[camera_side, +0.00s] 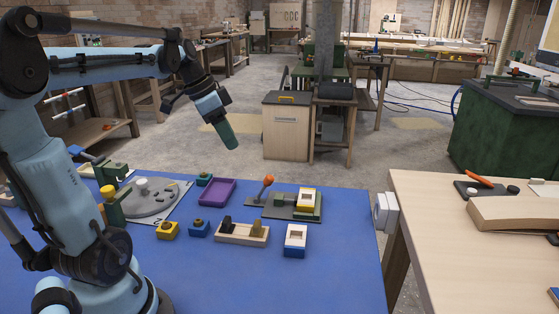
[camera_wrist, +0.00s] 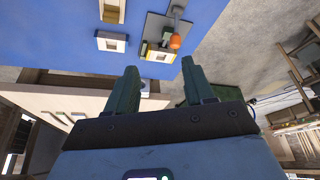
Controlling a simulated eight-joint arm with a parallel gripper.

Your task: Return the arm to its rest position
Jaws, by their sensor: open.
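My gripper (camera_side: 229,140) hangs in the air well above the blue table (camera_side: 340,230) in the side view, with its green fingers pointing down and slightly right. It is beyond the table's back edge in that picture. In the wrist view my gripper (camera_wrist: 160,76) shows its two green fingers apart, with nothing between them. It touches nothing. My arm is raised and reaches out to the right from its upper joint.
On the blue table stand a green fixture with an orange-knobbed lever (camera_side: 268,181), a purple tray (camera_side: 216,192), a wooden holder (camera_side: 242,234), a round grey plate (camera_side: 150,199), and several small blocks. A wooden bench (camera_side: 430,215) stands right. The air around my gripper is clear.

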